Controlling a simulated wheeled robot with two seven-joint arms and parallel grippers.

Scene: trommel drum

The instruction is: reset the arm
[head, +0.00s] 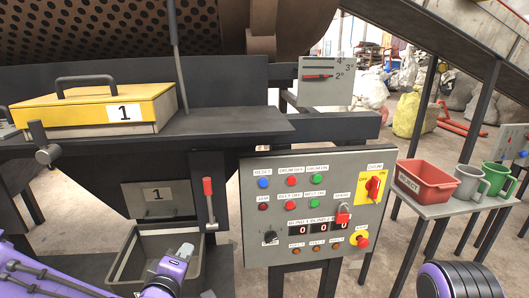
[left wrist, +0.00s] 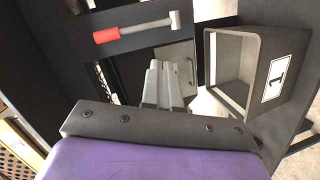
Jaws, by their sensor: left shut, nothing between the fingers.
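My left arm comes in from the lower left in the head view, in front of the grey bin (head: 196,262) below the hopper. My left gripper (head: 186,250) shows small there, its grey tip over the bin. In the left wrist view the two grey fingers (left wrist: 161,88) are together with nothing between them. They touch nothing that I can make out. My right gripper is out of view; only a purple and black part of my own body shows at the lower right of the head view.
The red-handled lever (head: 208,187) is close to the left gripper; it shows in the wrist view (left wrist: 135,28). The control panel (head: 255,225) stands right of it. A yellow-lidded box (head: 60,112) sits above. A side table (head: 440,210) holds a red tray (head: 425,186) and two mugs.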

